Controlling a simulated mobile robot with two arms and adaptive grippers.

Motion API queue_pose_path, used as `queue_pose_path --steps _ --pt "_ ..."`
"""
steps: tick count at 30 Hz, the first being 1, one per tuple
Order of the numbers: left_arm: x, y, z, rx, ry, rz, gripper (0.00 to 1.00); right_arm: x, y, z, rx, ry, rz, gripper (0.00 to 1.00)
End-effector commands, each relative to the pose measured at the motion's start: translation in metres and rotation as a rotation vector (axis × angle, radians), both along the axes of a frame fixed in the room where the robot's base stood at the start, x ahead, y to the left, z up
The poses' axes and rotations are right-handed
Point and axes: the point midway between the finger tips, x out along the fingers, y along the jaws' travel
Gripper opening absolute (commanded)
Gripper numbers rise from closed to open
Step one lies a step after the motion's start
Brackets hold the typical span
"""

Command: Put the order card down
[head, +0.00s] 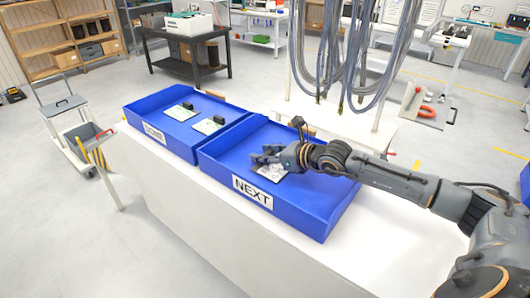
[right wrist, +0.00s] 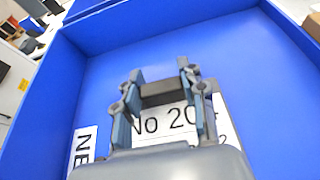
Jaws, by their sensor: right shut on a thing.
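My right gripper (head: 267,155) reaches into the blue tray labelled NEXT (head: 318,227) from the right. In the right wrist view the gripper (right wrist: 160,95) is shut on the dark block of a white order card (right wrist: 178,122). The card reads "No 20" and more that the fingers hide. It is low over the tray floor; I cannot tell if it touches. In the head view the card (head: 268,171) shows partly beneath the gripper. My left gripper is not in view.
A second blue tray (head: 150,103) adjoins on the left and holds two white cards with dark blocks (head: 180,112). Both trays stand on a long white counter (head: 200,215). Cables (head: 345,60) hang behind. A cart (head: 75,130) stands at the left.

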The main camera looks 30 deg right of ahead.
Motion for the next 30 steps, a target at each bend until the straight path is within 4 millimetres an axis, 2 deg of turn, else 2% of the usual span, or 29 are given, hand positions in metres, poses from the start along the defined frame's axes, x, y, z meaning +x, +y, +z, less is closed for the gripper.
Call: queue_pose_path --steps 1,2,5,17,21,30 --pt "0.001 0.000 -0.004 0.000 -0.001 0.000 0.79 0.000 0.000 -0.003 0.000 0.000 0.000 0.09" --pt "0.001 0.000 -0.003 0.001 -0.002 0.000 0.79 0.000 0.000 -0.003 0.000 0.000 0.000 0.43" --pt "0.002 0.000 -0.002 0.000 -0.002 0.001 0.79 0.000 0.000 -0.002 0.000 0.001 0.000 0.63" --pt "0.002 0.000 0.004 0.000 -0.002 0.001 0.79 0.000 0.000 0.004 0.000 0.000 0.000 0.63" --pt "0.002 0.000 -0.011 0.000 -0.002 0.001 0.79 -0.015 -0.009 0.003 -0.005 0.001 -0.003 0.63" --pt "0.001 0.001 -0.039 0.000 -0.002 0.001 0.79 -0.056 -0.025 0.020 -0.011 0.001 -0.002 0.63"
